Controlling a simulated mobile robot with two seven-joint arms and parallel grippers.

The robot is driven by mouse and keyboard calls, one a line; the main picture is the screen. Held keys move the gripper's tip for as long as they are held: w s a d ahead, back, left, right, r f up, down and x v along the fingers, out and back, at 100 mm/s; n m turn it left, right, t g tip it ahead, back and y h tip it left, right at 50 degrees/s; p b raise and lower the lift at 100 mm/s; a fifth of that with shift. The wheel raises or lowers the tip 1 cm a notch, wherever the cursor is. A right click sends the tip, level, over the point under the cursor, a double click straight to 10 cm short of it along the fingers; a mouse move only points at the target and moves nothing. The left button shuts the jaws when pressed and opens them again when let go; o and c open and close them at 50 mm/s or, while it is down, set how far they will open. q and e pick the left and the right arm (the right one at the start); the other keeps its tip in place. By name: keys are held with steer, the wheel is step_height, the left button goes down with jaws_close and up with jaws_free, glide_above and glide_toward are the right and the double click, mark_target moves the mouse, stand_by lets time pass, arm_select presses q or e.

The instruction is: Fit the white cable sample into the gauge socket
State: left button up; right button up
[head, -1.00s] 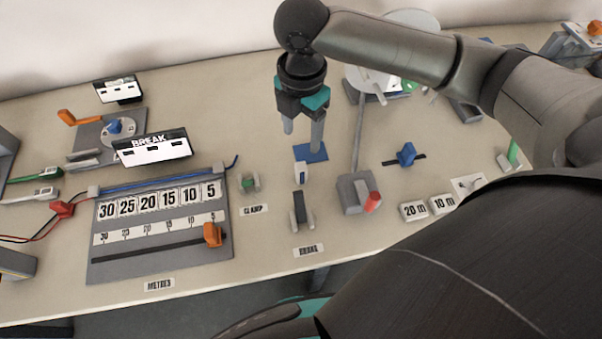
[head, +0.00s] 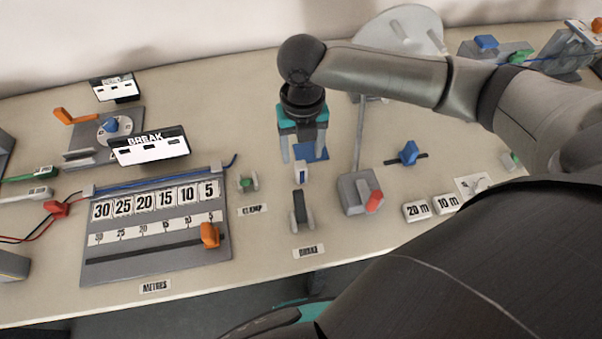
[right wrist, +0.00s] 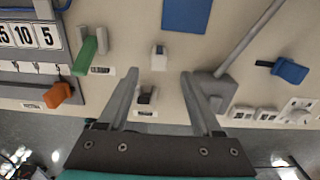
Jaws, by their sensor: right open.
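A small white block (head: 301,173) with a dark mark stands on the bench, just in front of a blue square (head: 322,153). It also shows in the right wrist view (right wrist: 159,60). I cannot tell whether it is the white cable sample. My right gripper (head: 303,160) points down with its fingers spread, just behind the block. In the right wrist view the open fingers (right wrist: 160,74) have nothing between their tips; the block appears just beyond them. A white-ended cable (head: 38,193) lies at the far left. I cannot identify the gauge socket for certain. My left gripper is not in view.
A dark lever fixture (head: 299,212) stands in front of the block, and a green clamp (head: 246,183) to its left. A grey box with a red knob (head: 361,194) and a post stands to the right. The metre board (head: 160,262) lies left. The bench front edge is clear.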

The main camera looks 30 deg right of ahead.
mark_target(301, 164)
step_height(301, 164, down, 8)
steer(key=shift+w+a+f+b, duration=0.15)
steer(key=shift+f+b, duration=0.1)
steer(key=shift+b, duration=0.4)
jaws_close()
stand_by(0.4)
